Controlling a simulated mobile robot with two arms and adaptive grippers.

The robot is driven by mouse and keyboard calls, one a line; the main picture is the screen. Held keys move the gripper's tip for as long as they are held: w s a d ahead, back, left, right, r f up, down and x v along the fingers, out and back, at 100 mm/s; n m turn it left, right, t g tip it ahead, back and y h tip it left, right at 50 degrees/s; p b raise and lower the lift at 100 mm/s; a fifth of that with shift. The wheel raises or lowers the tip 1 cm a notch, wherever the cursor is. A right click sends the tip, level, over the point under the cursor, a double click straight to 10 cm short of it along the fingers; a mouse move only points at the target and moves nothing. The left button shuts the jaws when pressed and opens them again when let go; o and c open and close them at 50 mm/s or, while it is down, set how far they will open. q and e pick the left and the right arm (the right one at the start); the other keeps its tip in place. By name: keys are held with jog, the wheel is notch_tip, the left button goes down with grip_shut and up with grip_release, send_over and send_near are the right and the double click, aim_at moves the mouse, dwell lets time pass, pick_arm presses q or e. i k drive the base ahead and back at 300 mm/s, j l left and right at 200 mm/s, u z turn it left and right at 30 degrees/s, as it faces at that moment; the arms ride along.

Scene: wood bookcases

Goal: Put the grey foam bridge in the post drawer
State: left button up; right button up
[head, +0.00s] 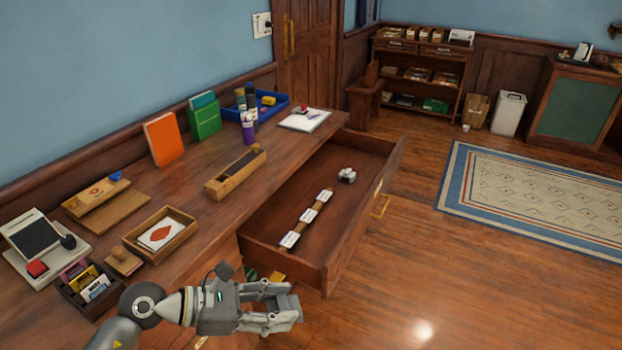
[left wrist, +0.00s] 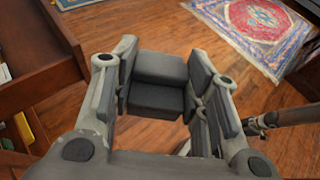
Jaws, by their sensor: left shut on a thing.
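The grey foam bridge (left wrist: 157,85) is a dark grey block with a step in it. My left gripper (head: 285,308) is shut on it; in the left wrist view the block sits between the two fingers (left wrist: 160,95). In the head view the fingers hide much of it. The gripper is in front of the desk, short of the open drawer's near corner. The drawer (head: 305,235) is pulled well out of the desk. It holds a strip of white labels (head: 306,219) and a small whitish-grey object (head: 347,175). My right gripper cannot be made out.
The desktop (head: 205,222) carries a wooden tray with a card (head: 185,240), a long wooden box (head: 222,186), a blue tray (head: 283,103) and stamps. The drawer's front panel (head: 365,215) and side walls stand up as edges. The floor right of the drawer is clear.

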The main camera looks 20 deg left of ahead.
aim_at(360, 161)
jog(key=i+l+u, duration=0.15)
jog(key=i, duration=0.35)
jog(key=i+l+u, duration=0.15)
jog(key=i+l, duration=0.15)
jog(key=i, duration=0.15)
jog(key=i+l+u, duration=0.15)
jog(key=i, duration=0.3)
jog(key=l, duration=0.1)
